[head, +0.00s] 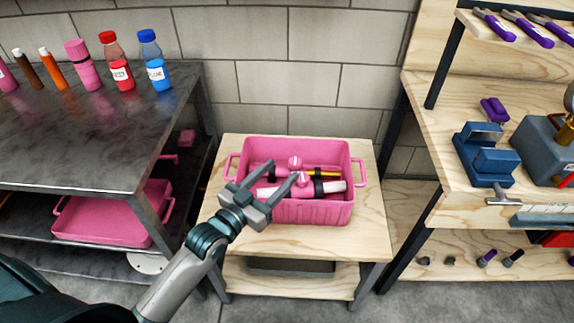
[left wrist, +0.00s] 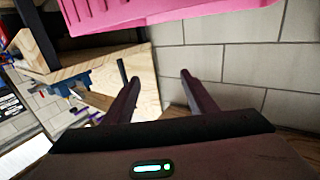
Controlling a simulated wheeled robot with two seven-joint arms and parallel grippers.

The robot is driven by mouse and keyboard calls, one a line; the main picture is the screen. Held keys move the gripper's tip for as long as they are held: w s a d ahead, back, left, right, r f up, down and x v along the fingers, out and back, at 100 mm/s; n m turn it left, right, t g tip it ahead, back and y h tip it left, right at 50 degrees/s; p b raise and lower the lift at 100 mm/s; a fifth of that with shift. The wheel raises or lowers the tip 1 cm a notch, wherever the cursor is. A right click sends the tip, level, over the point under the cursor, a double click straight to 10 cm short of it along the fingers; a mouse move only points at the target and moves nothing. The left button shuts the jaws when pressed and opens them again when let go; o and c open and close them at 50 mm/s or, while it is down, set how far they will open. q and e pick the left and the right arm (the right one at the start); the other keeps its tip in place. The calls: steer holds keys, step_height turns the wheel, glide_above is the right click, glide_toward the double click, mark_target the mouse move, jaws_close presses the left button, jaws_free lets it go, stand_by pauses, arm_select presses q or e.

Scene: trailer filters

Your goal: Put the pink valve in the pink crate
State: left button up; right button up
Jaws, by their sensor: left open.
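The pink crate (head: 312,213) stands on a small wooden table and holds several items. Two small pink knob-like parts show inside it, one toward the back (head: 295,161) and one near a fingertip (head: 304,179). They look like parts of the pink valve, but I cannot tell whether they belong to one valve. My left gripper (head: 284,171) is open, with its fingers reaching over the crate's left part. In the left wrist view nothing shows between the open fingers (left wrist: 158,82), and the crate's pink wall (left wrist: 150,14) is at the top. My right gripper is not in view.
A dark metal bench (head: 85,135) on the left carries bottles and markers, with a pink tray (head: 110,215) on its lower shelf. A wooden workbench (head: 430,105) with a blue vise (head: 485,155) stands on the right. The small table (head: 370,235) has bare wood around the crate.

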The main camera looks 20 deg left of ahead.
arm_select(q)
steer(key=shift+s+a, duration=0.1)
steer(key=shift+s, duration=0.45)
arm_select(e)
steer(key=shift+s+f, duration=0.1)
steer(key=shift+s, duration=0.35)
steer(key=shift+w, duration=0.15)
